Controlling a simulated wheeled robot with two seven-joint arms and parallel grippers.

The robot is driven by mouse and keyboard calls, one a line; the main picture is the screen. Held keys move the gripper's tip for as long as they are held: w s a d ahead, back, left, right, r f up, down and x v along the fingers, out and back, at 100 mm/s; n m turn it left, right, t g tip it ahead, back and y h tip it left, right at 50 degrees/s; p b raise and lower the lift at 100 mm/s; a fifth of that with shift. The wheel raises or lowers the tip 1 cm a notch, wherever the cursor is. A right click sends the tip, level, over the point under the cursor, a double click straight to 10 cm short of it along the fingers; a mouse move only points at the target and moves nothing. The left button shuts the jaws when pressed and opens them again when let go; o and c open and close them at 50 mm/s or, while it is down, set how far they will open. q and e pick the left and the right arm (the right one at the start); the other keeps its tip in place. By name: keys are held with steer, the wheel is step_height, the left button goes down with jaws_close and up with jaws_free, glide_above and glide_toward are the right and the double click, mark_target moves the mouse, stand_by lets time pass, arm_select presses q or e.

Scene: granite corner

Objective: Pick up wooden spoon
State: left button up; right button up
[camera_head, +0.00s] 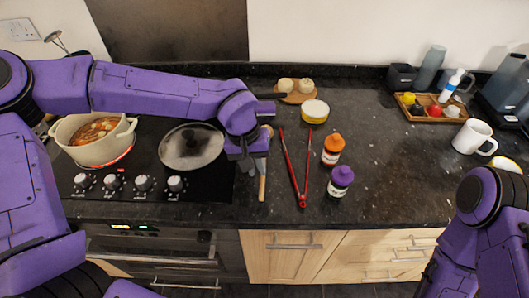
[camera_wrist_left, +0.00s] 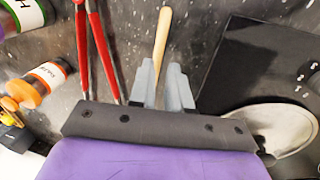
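The wooden spoon (camera_head: 262,188) lies near the counter's front edge, right of the hob, its pale handle pointing to the front. My left gripper (camera_head: 259,163) is over its middle, pointing down. In the left wrist view the handle (camera_wrist_left: 163,35) runs in between the two grey fingers (camera_wrist_left: 162,72), which stand close together with the handle filling the narrow gap. The gripper looks shut on the spoon. The part under the gripper is hidden, and I cannot tell whether the spoon touches the counter. My right arm shows at the lower right, but its gripper is out of view.
Red tongs (camera_head: 291,168) lie just right of the spoon. An orange-capped bottle (camera_head: 332,150) and a purple-capped bottle (camera_head: 340,181) stand beyond them. A lid (camera_head: 191,147) and a pot (camera_head: 94,140) are on the hob. The counter right of the bottles is clear.

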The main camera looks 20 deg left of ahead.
mark_target(262, 181)
arm_select(q)
steer(key=f, duration=0.2)
steer(key=d+f, duration=0.1)
steer(key=f, duration=0.1)
steer(key=shift+w+f, duration=0.15)
steer(key=shift+w, duration=0.05)
steer(key=shift+s+d, duration=0.1)
steer(key=shift+s, duration=0.05)
jaws_close()
